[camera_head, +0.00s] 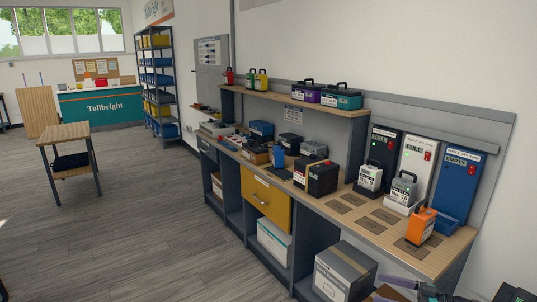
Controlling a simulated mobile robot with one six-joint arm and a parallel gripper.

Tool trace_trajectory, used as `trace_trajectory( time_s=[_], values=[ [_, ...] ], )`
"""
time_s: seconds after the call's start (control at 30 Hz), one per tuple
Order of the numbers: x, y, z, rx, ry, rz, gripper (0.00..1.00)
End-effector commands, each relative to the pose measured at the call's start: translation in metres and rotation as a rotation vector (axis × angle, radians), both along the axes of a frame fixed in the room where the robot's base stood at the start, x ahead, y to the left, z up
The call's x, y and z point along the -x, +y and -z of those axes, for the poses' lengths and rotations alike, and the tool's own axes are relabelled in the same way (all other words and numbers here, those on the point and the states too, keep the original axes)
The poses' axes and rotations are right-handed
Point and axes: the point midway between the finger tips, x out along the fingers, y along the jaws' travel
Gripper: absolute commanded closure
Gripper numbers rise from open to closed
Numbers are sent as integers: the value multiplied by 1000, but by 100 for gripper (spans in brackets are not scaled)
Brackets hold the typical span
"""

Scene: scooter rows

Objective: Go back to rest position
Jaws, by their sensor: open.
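My gripper (380,288) shows partly at the bottom edge, right of centre, below the front of the workbench (440,262). Its two pale purple fingers point left and stand apart, with nothing seen between them. The dark body behind them is cut off by the frame. An orange battery pack (421,226) stands upright on the right end of the bench, apart from my gripper.
Three charger units, black (382,150), white (416,163) and blue (456,185), stand against the wall. A small wooden table (63,133) stands left. The floor (150,220) between is clear.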

Motion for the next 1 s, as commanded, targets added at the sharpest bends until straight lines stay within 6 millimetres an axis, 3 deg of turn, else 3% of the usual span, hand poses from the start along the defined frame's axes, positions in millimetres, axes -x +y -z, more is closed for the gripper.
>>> trace_trajectory(
  time_s=[0.03,0.27,0.47,0.77,1.0],
  values=[
    [-2,21,11,0,25,-30,3],
    [-1,100,64,16,160,-147,3],
    [14,168,113,48,309,-248,3],
    [63,258,188,143,574,-384,3],
    [122,313,248,274,814,-466,3]
  ],
)
